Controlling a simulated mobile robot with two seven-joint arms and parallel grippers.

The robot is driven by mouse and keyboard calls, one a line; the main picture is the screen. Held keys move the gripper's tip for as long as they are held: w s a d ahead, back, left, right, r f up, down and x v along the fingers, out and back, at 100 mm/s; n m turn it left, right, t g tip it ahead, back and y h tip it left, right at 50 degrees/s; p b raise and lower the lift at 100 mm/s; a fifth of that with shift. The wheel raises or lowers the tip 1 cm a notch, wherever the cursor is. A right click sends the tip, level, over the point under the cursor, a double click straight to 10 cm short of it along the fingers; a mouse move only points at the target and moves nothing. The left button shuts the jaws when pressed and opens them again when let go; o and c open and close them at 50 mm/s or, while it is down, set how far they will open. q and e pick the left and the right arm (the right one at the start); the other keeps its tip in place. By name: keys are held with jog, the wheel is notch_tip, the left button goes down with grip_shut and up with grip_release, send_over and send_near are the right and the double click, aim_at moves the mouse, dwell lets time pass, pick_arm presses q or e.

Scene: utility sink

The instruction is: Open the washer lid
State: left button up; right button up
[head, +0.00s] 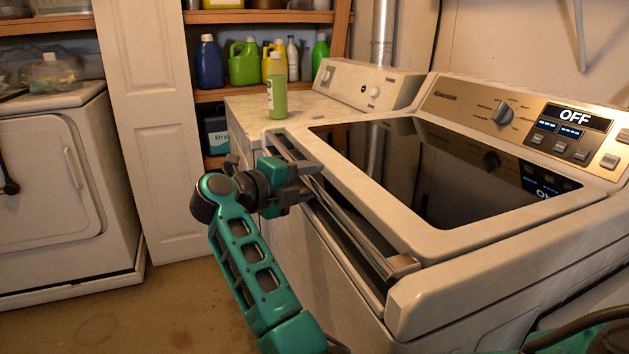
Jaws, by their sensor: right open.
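The washer (370,325) stands at the right, with a white-framed, dark glass lid (450,165). The lid lies roughly flat; I cannot tell whether it is slightly raised. A metal handle bar (372,240) runs along its front edge above a dark gap. My right gripper (308,181) is open at the far-left end of this bar, close against the lid's front edge. I cannot tell whether its fingers touch the bar or lid. My left gripper is not in view.
The control panel (530,120) behind the lid reads OFF. A green bottle (277,86) stands on the neighbouring white appliance (240,112). Another white machine (60,190) is at the left. Shelves with jugs (244,62) are behind. Bare floor (180,305) lies in front.

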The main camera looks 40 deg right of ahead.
jog(key=shift+d, duration=0.1)
jog(key=shift+c, duration=0.3)
grip_shut()
dwell(0.4)
